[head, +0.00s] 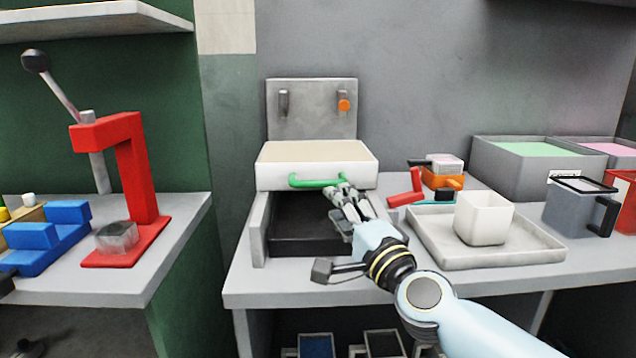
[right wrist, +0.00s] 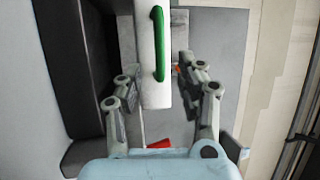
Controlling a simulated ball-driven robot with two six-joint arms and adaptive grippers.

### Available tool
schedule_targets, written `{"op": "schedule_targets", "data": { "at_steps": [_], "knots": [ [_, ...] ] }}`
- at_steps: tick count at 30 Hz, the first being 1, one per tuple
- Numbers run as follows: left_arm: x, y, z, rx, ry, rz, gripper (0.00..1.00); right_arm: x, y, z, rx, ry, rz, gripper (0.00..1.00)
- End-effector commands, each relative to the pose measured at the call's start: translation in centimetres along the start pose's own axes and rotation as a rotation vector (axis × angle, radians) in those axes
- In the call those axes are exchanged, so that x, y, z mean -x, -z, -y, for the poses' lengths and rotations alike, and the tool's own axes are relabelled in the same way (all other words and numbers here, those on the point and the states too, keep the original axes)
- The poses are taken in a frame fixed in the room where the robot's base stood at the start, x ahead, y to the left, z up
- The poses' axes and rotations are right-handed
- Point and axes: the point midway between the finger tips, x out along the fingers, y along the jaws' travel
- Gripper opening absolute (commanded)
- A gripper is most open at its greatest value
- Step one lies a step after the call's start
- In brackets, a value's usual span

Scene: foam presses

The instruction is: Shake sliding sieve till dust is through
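The sliding sieve is a white box (head: 280,178) with a beige layer visible across its top and a green handle (head: 305,182) on its front. It sits above a grey frame (head: 258,232) with a dark open space inside. My right gripper (head: 340,190) is at the right part of the handle. In the right wrist view its fingers (right wrist: 160,85) are spread apart, with the green handle (right wrist: 158,45) and white front between and ahead of them. I cannot tell whether a finger touches the handle. My left gripper does not show.
A grey backplate (head: 312,115) with two knobs stands behind the sieve. To the right are a shallow tray (head: 540,255) with a white cup (head: 484,218), a grey jug (head: 577,210) and bins (head: 515,178). A red press (head: 138,170) stands on the left bench.

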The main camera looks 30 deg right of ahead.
Motion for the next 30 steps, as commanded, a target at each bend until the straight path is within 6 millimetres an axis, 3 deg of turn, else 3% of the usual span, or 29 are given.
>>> {"op": "schedule_targets", "data": {
  "at_steps": [6, 12, 24, 30],
  "knots": [
    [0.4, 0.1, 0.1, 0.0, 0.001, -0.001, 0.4, -4.6, -0.1, 0.1, 0.001, 0.002, 0.001, 0.38],
    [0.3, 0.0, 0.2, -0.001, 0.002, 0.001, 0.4, -7.5, -0.1, 0.1, 0.001, 0.001, 0.001, 0.38],
    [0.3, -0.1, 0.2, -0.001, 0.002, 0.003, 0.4, -8.4, -0.1, 0.0, 0.003, -0.001, 0.003, 0.38],
    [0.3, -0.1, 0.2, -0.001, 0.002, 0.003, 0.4, -8.4, -0.1, 0.0, 0.003, -0.001, 0.003, 0.13]
  ]
}}
